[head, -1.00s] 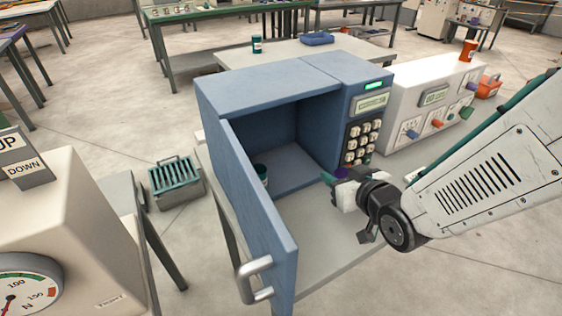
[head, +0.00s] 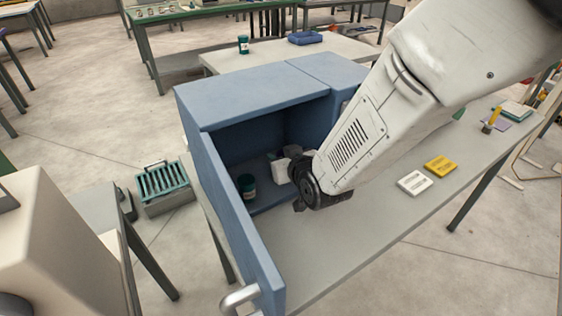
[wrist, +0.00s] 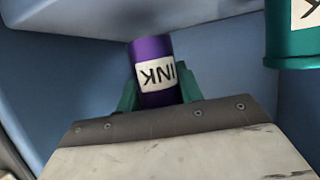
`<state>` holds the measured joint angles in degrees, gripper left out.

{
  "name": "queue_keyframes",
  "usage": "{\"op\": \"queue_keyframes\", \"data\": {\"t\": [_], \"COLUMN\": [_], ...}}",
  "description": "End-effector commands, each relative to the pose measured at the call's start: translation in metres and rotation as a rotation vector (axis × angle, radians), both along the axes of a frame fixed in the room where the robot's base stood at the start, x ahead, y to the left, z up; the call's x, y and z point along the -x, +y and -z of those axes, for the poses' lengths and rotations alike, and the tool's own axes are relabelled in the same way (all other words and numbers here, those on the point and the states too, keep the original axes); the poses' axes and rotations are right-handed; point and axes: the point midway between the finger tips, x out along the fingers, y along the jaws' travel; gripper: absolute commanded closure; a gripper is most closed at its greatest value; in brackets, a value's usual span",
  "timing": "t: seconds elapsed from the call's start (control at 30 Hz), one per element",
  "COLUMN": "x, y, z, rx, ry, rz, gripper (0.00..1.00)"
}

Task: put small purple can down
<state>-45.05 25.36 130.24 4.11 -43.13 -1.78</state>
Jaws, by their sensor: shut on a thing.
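The small purple can (wrist: 153,72) with a white INK label sits between the green fingers of my gripper (wrist: 157,85) in the wrist view. The gripper is shut on it, and the label reads upside down there. In the head view my gripper is inside the open blue cabinet (head: 240,92), partly hidden by my arm. The can is barely visible there. I cannot tell whether it touches the cabinet floor. A teal can (head: 247,188) stands inside the cabinet, left of my gripper, and shows at the upper right of the wrist view (wrist: 293,45).
The cabinet door (head: 235,220) stands open on the left, its handle (head: 240,298) towards me. The grey table (head: 330,240) is bare in front of the opening.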

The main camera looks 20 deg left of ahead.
Motion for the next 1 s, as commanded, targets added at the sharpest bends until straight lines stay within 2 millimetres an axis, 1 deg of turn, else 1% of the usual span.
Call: {"op": "queue_keyframes", "data": {"t": [0.03, 0.1, 0.5, 0.53, 0.57, 0.6, 0.83, 0.93, 1.0], "x": [0.001, 0.001, 0.001, 0.001, 0.001, 0.001, 0.000, 0.000, 0.006], "y": [0.000, 0.000, 0.000, 0.000, 0.000, 0.000, -0.001, 0.000, -0.005], "z": [0.011, 0.020, 0.026, 0.025, 0.025, 0.025, 0.025, 0.021, 0.018], "rx": [0.003, 0.002, 0.000, 0.000, 0.000, 0.000, 0.000, -0.001, -0.001], "ry": [0.004, 0.002, 0.001, 0.000, 0.000, 0.000, 0.000, -0.001, 0.000], "rz": [0.000, -0.001, -0.001, -0.001, -0.001, -0.001, 0.000, 0.000, -0.001], "gripper": [0.88, 0.88, 0.88, 0.55, 0.47, 0.42, 0.42, 0.42, 0.42]}}
